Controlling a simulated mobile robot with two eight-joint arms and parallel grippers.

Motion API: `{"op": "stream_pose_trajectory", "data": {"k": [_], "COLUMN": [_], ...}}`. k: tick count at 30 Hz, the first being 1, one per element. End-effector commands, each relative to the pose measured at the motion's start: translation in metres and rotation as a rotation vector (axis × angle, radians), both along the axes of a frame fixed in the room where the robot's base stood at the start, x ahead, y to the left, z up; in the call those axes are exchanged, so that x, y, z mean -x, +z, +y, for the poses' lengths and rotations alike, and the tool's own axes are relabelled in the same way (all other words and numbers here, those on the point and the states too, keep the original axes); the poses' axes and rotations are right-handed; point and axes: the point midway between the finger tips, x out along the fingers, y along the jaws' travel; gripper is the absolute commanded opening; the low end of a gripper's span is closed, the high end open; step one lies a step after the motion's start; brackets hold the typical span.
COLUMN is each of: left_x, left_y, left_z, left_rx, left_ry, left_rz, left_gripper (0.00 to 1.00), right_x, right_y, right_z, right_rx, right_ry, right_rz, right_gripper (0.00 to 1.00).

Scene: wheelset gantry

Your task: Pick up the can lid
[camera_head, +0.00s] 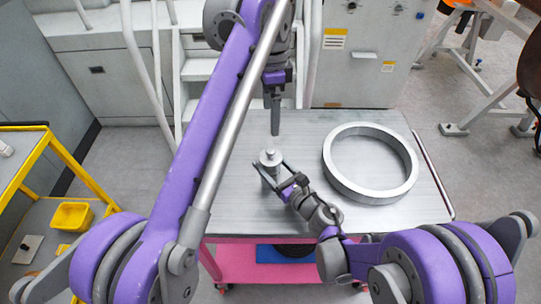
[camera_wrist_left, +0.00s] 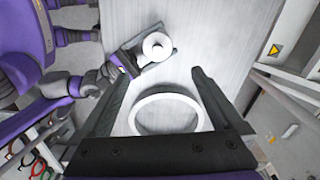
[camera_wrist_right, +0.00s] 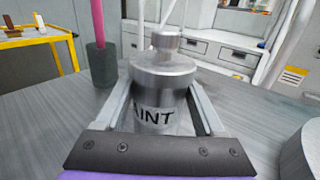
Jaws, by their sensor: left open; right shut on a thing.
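A silver metal paint can (camera_wrist_right: 155,115) stands on the grey table, upright. Its round can lid (camera_wrist_right: 165,63) with a short knob (camera_wrist_right: 166,40) sits on top. From above, the lid shows in the left wrist view (camera_wrist_left: 157,46) and the head view (camera_head: 270,156). My right gripper (camera_head: 270,170) is shut around the can's body, with a finger on each side below the lid. My left gripper (camera_head: 275,131) points down above and just behind the can. Its fingers stand wide apart and empty in the left wrist view (camera_wrist_left: 155,82).
A large metal ring (camera_head: 341,183) lies on the table (camera_head: 235,205) to the right of the can. A dark cup-like cylinder with a pink rod (camera_wrist_right: 101,62) stands left of the can. A yellow cart (camera_head: 40,160) is at the far left. Steps and cabinets stand behind.

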Motion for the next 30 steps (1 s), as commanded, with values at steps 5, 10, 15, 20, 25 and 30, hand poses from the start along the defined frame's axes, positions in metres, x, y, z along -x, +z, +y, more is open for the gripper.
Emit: {"op": "stream_pose_trajectory", "data": {"k": [5, 10, 15, 20, 25, 30], "left_x": [-0.001, -0.002, -0.002, -0.001, -0.001, 0.000], "left_y": [-0.007, -0.011, -0.026, -0.053, -0.074, -0.086], "left_z": [0.000, 0.000, 0.000, 0.000, 0.000, 0.000], "left_rx": [0.000, 0.000, 0.000, 0.000, 0.000, 0.000], "left_ry": [0.300, 0.456, 0.495, 0.494, 0.493, 0.492], "left_rz": [0.000, 0.000, 0.000, 0.000, 0.000, 0.000], "left_gripper": [1.00, 1.00, 1.00, 1.00, 1.00, 1.00], "right_x": [0.000, 0.000, 0.000, 0.000, 0.000, 0.000], "right_y": [0.000, 0.000, 0.000, 0.000, 0.000, 0.000], "right_z": [0.000, 0.000, 0.000, 0.000, 0.000, 0.000], "right_rx": [0.000, 0.000, 0.000, 0.000, 0.000, 0.000], "right_ry": [0.000, 0.000, 0.000, 0.000, 0.000, 0.000], "right_rz": [0.000, 0.000, 0.000, 0.000, 0.000, 0.000], "right_gripper": [0.00, 0.00, 0.00, 0.00, 0.00, 0.00]}}
